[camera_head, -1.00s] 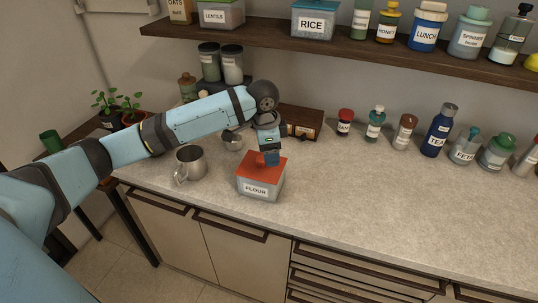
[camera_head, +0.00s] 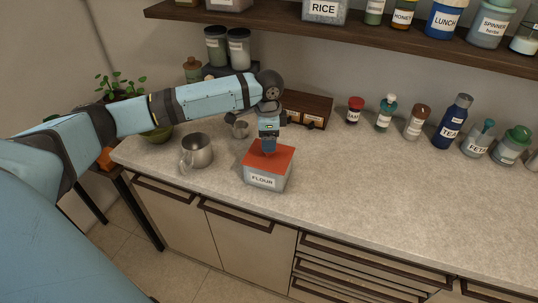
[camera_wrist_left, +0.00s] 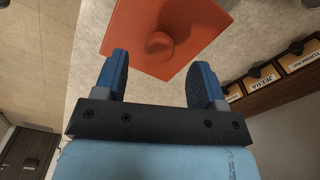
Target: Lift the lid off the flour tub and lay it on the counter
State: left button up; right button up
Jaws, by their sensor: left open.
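The flour tub (camera_head: 266,178) stands on the counter near its front edge, a clear box with a FLOUR label. Its orange-red lid (camera_head: 283,160) lies on top; in the left wrist view the lid (camera_wrist_left: 190,30) shows a round knob (camera_wrist_left: 159,46) in its middle. My left gripper (camera_head: 268,151) points down over the lid. In the left wrist view its two blue fingers (camera_wrist_left: 158,78) are apart with nothing between them, and the knob lies just beyond their tips. My right gripper is not in view.
The counter (camera_head: 380,190) right of the tub is clear, with several jars along the wall. A shelf (camera_head: 350,35) runs above.

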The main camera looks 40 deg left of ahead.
pick_arm(q)
notch_tip(320, 180, down, 5)
jog(key=shift+r+p, duration=0.15)
jog(key=shift+p, duration=0.15)
jog(key=shift+c, duration=0.2)
jog(key=c, duration=0.9)
jog(key=shift+c, duration=0.3)
jog(key=shift+r, duration=0.15)
